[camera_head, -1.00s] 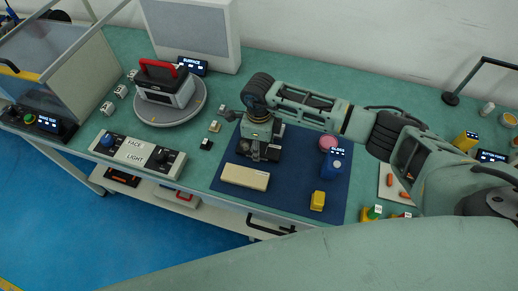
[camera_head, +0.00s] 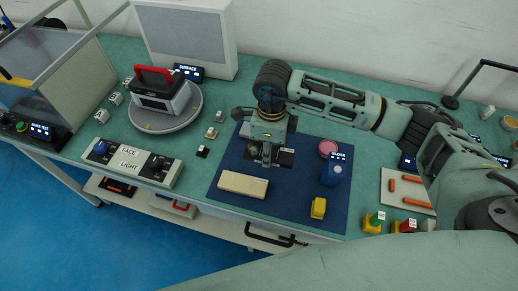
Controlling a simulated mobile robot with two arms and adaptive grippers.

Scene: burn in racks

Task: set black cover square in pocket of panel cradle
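A dark, flat piece (camera_head: 285,157), which may be the black cover, shows on the blue mat beside and partly behind my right gripper (camera_head: 266,163). A grey part (camera_head: 245,130) shows behind the gripper; I cannot tell whether it is the panel cradle, and no pocket is clear. My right gripper points down over the mat, its fingers close to the dark piece. I cannot tell whether they touch it or how far apart they are. A small black square (camera_head: 203,151) lies left of the mat. My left gripper is not in view.
The blue mat (camera_head: 290,205) also holds a cream block (camera_head: 243,184), a yellow block (camera_head: 318,208), a blue gloss unit (camera_head: 333,173) and a pink round item (camera_head: 327,148). A red-handled device (camera_head: 162,95) stands on a turntable (camera_head: 150,126). A switch panel (camera_head: 130,160) lies front left.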

